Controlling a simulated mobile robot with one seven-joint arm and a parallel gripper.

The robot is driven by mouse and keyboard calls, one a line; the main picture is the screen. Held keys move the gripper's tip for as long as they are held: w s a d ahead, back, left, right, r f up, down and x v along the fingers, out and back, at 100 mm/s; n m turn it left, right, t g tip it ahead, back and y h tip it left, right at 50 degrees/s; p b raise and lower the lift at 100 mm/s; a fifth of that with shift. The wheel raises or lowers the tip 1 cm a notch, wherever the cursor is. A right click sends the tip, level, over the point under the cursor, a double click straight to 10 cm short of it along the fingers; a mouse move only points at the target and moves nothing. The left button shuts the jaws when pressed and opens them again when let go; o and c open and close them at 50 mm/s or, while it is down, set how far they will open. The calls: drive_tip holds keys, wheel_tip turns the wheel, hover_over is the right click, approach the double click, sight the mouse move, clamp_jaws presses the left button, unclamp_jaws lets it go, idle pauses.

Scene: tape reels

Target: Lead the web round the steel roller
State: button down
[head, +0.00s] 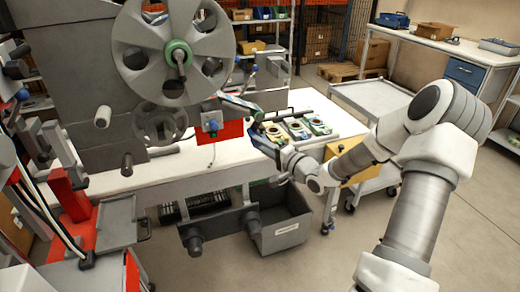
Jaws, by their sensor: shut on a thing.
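My gripper (262,128) is at the end of my arm, which reaches in from the right, beside the front of the reel machine. It is shut on the web, a narrow pale and bluish strip (238,104) that runs from the gripper up and left towards the machine. The fingertips are small here and partly hidden. Several roller-like cylinders stick out of the machine: a pale one (103,117), a dark one (127,165) and two grey ones low down (192,240). I cannot tell which is the steel roller. The gripper is apart from these, to their right.
A large grey reel (173,48) hangs above a smaller reel (160,122). A red block (222,132) sits near the web. A tray of small reels (300,128) lies on the white bench (115,182). A grey bin (284,228) stands below. Open floor lies front right.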

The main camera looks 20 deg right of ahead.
drive_tip(key=shift+m+y, duration=0.3)
drive_tip(key=shift+m, duration=0.3)
drive_tip(key=a+f+b, duration=0.3)
drive_tip(key=a+b, duration=0.3)
drive_tip(key=a, duration=0.7)
drive_tip(key=a+f+b, duration=0.3)
drive_tip(key=a+b, duration=0.3)
drive_tip(key=a, duration=0.8)
drive_tip(key=a+f+b, duration=0.2)
drive_tip(key=a+b, duration=0.3)
drive_tip(key=a, duration=0.9)
drive_tip(key=shift+s+f+b, duration=0.1)
drive_tip(key=shift+f+b, duration=0.3)
drive_tip(key=a+r+p, duration=0.4)
drive_tip(key=r+p, duration=0.1)
drive_tip(key=r, duration=0.3)
drive_tip(key=shift+r, duration=0.3)
drive_tip(key=shift+r, duration=0.1)
